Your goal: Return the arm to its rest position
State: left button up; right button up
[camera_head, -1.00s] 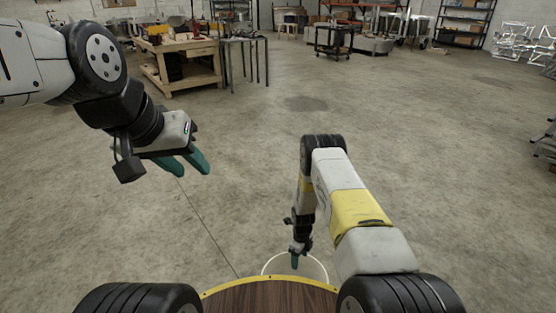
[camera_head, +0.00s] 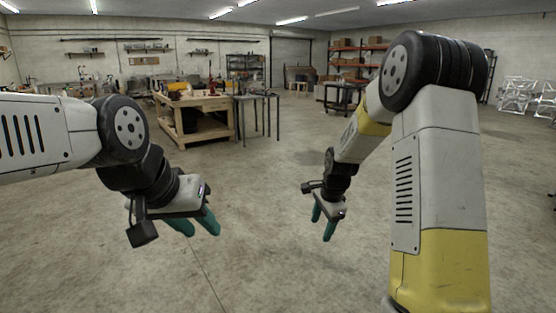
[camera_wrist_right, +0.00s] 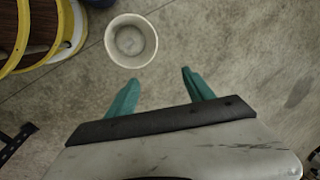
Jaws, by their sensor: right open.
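My right arm (camera_head: 437,170) is raised and bent, its elbow high at the right of the head view. My right gripper (camera_head: 323,233) hangs below its wrist, pointing down, over open floor. In the right wrist view its two teal fingers (camera_wrist_right: 157,88) are apart with nothing between them. My left gripper (camera_head: 200,230) is at the left of the head view, its teal fingers pointing down and forward. Its two fingers show apart, with no object visible between them.
A pale round bucket (camera_wrist_right: 131,41) stands on the floor beyond the fingers in the right wrist view. A wooden workbench (camera_head: 195,117) and a metal-legged table (camera_head: 258,110) stand further back. Orange shelving (camera_head: 362,62) is at the rear. The concrete floor between is clear.

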jog(key=s+r+n+t, duration=0.2)
jog(key=s+r+n, duration=0.5)
jog(key=s+r, duration=0.8)
jog(key=s+r+n, duration=0.2)
jog(key=s+n, duration=0.1)
jog(key=s, duration=0.3)
jog(key=s+r+n+t+y, duration=0.1)
jog(key=s+r+n, duration=0.2)
jog(key=s, duration=0.4)
jog(key=shift+s+d+n, duration=0.25)
jog(key=shift+d+n, duration=0.05)
jog(key=shift+n, duration=0.4)
